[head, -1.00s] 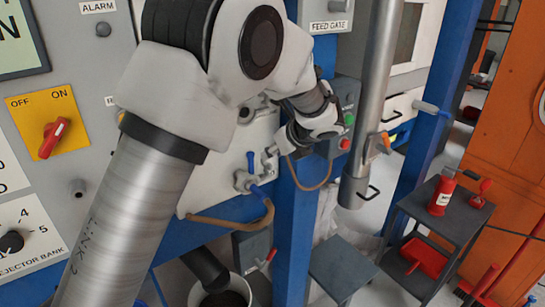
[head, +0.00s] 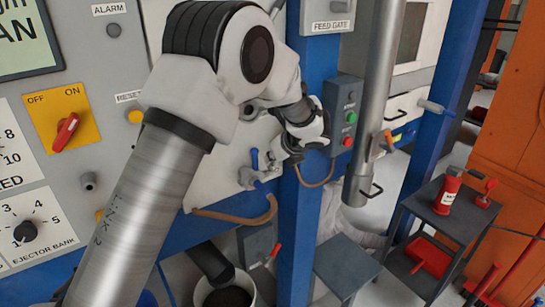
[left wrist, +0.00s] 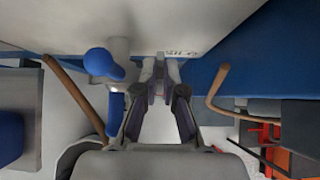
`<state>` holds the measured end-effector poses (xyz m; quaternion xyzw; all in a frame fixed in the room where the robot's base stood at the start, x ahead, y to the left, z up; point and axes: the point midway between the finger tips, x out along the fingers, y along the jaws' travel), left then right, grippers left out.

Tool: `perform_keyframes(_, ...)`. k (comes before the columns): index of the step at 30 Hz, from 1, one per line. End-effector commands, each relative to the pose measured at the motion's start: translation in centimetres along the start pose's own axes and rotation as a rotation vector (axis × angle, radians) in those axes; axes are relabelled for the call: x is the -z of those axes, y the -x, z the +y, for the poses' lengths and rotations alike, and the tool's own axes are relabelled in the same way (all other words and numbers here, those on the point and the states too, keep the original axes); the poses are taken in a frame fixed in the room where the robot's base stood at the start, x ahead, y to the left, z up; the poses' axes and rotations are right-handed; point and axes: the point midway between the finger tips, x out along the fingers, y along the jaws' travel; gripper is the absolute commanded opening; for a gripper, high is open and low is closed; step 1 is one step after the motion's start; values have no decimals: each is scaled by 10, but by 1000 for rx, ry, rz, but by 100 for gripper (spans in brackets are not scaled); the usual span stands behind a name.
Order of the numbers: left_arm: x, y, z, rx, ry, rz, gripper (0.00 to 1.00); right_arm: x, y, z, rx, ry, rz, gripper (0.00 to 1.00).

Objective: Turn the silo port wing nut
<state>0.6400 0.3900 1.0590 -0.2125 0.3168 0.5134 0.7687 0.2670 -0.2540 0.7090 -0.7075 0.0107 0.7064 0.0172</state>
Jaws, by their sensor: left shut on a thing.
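My left arm reaches across the head view to the silo port. The left gripper (head: 291,150) is beside the blue post and partly hidden by its own wrist. In the left wrist view, its two dark fingers (left wrist: 159,88) point at the pale panel and close on a small grey piece (left wrist: 158,74) below a printed label. That piece seems to be the silo port wing nut; its wings are mostly hidden between the fingers, so its angle cannot be told. My right gripper is in neither view.
A blue-handled valve (head: 254,168) sits just left of the gripper, with a blue knob (left wrist: 98,62) near the fingers. Brown hoses (head: 240,216) hang close by. The blue post (head: 296,240), button box (head: 346,115) and steel pipe (head: 377,100) stand to the right.

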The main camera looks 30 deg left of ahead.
Motion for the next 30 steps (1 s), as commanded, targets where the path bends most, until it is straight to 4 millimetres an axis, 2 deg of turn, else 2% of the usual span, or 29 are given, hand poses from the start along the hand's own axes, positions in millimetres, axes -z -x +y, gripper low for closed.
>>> perform_keyframes(8, -2, 1, 0, -35, 34, 0, 0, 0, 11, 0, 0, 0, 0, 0)
perform_keyframes(24, -4, 1, -3, -313, 308, 0, 0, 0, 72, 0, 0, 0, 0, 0)
perform_keyframes(30, -2, -1, -4, -426, 420, 2, 0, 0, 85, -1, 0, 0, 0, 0)
